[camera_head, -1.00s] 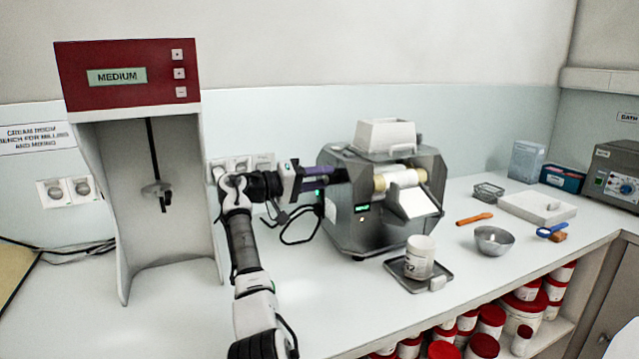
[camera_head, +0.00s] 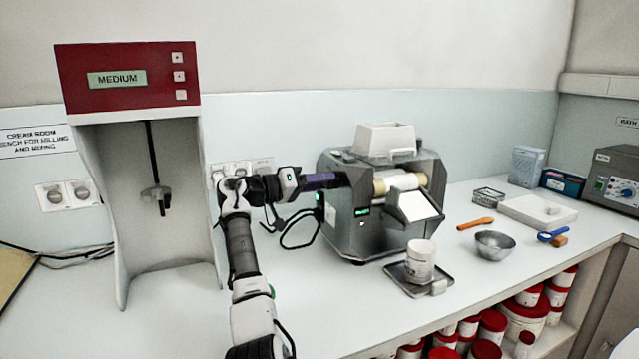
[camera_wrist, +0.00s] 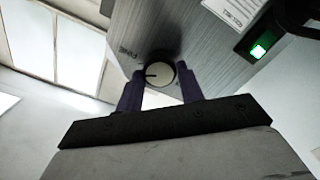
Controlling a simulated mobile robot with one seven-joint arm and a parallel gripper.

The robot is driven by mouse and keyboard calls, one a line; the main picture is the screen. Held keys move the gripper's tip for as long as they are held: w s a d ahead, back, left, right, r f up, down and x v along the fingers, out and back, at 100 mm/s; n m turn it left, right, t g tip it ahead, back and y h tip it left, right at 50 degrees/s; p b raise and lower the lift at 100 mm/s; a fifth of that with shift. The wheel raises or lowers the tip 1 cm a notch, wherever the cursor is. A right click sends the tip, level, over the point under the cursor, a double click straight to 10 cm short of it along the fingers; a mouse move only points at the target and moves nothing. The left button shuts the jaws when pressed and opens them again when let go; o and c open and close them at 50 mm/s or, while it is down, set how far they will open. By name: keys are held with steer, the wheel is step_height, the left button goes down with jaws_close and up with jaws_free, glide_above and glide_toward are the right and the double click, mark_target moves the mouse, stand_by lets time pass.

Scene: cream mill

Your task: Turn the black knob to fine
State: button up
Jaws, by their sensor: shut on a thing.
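The roller mill (camera_head: 350,235) stands on the bench with its knob on its left side, hidden behind my gripper (camera_head: 342,179) in the head view. In the wrist view the round knob (camera_wrist: 164,77) shows a pale face with a short dark mark pointing left. The printed word FINE (camera_wrist: 127,53) is on the grey panel up and left of it. My gripper (camera_wrist: 159,75) has its two purple fingers shut on either side of the knob. A black knob body is not clearly visible; the area above it is in dark shadow.
A green light (camera_wrist: 258,51) glows on the mill's panel. A mixer stand (camera_head: 128,90) reading MEDIUM is at left. A jar (camera_head: 420,262) on a tray (camera_head: 408,284) stands before the mill, with a metal bowl (camera_head: 494,246) farther right. The bench front is clear.

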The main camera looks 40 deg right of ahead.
steer(key=shift+f, duration=0.1)
steer(key=o, duration=1)
steer(key=v, duration=0.7)
steer(key=shift+w+a, duration=0.1)
steer(key=shift+a, duration=0.2)
